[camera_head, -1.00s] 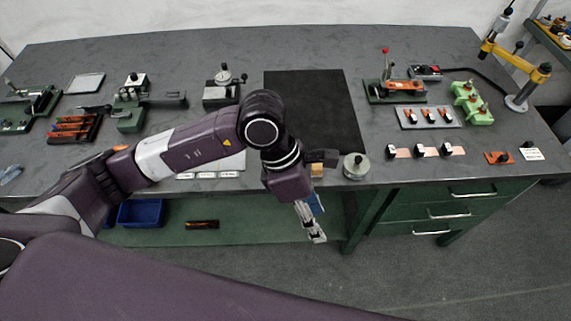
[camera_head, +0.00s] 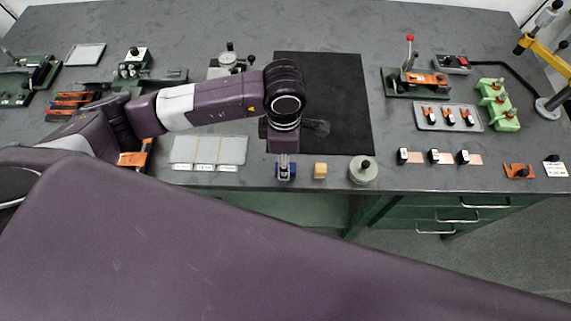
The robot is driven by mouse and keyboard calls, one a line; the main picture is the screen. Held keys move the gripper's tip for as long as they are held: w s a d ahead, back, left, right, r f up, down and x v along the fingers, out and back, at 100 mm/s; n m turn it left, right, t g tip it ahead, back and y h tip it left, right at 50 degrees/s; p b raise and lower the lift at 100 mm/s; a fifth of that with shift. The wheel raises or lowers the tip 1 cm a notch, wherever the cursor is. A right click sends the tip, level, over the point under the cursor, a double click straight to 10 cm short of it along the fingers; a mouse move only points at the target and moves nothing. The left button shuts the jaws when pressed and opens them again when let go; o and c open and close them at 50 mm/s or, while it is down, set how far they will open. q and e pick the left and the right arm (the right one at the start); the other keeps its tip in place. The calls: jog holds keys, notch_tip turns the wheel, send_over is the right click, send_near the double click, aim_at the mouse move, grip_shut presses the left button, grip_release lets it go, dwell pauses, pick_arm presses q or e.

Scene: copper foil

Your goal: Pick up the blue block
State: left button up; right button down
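My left gripper (camera_head: 285,167) points down at the table's front edge, in the head view. Blue (camera_head: 291,173) shows at its fingers, just left of a small tan block (camera_head: 320,170). The gripper covers most of this spot. I cannot tell whether the blue is the block or part of the gripper, nor whether the fingers are open or shut. My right gripper is not in view.
A black mat (camera_head: 335,95) lies behind. A pale tray (camera_head: 209,152) with labels is on the left. Several fixtures line the grey table (camera_head: 195,55).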

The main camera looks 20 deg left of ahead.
pick_arm(q)
notch_tip(320, 180, down, 2)
jog(key=shift+d+f+p, duration=0.15)
jog(key=shift+f+p, duration=0.1)
jog(key=shift+p, duration=0.1)
jog(key=shift+f, duration=0.45)
grip_shut()
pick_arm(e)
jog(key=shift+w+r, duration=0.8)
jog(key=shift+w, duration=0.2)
pick_arm(q)
jog(key=shift+w+r, duration=0.1)
